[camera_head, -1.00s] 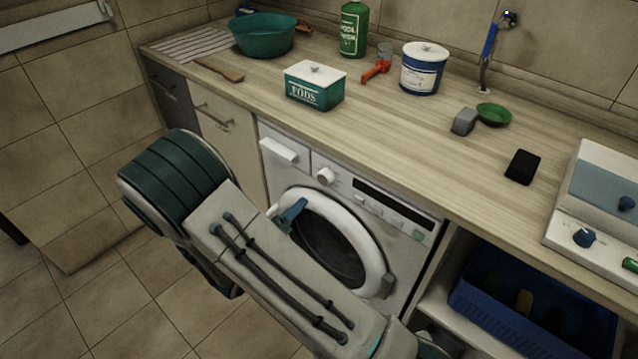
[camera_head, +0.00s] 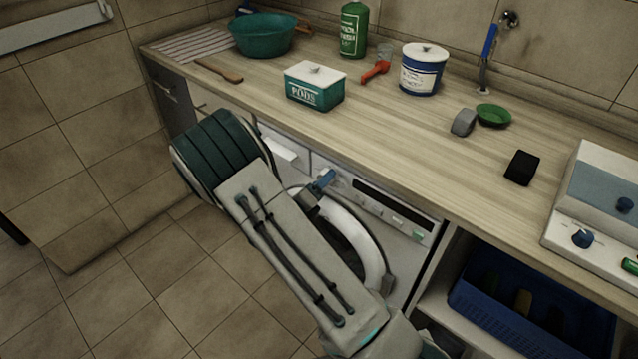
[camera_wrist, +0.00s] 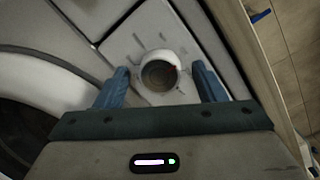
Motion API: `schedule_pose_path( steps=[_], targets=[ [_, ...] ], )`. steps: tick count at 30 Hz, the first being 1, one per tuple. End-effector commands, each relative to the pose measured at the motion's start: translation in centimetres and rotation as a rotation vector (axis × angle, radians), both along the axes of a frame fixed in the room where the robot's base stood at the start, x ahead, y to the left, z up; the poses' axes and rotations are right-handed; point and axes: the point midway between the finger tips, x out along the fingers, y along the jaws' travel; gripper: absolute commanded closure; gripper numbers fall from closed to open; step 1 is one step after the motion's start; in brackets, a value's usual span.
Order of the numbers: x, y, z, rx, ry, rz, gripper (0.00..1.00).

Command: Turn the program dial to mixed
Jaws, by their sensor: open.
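The program dial (camera_wrist: 160,72) is a round knob with a pale rim and a darker face, on the light panel of the washing machine (camera_head: 412,240). In the wrist view my gripper (camera_wrist: 162,84) is open, with one blue finger on each side of the dial and a gap on both sides. In the head view my gripper (camera_head: 323,182) is at the machine's upper front and hides the dial. I cannot tell which program the dial points to.
The wooden counter (camera_head: 420,135) overhangs just above the panel. The detergent drawer (camera_head: 283,152) is left of the dial, and the round door (camera_head: 372,262) is below. A blue crate (camera_head: 470,300) sits on a shelf to the right. The tiled floor at left is clear.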

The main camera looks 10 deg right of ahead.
Motion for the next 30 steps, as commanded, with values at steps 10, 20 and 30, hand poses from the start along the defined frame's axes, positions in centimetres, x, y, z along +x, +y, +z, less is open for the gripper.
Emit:
schedule_pose_path(
  steps=[10, 20, 30],
  targets=[
    [-0.01, 0.04, -0.01, 0.001, -0.001, 0.000, 0.81],
    [-0.03, 0.09, -0.17, 0.057, -0.077, 0.001, 0.81],
    [-0.03, 0.16, -0.40, 0.221, -0.304, 0.003, 0.81]
  ],
)
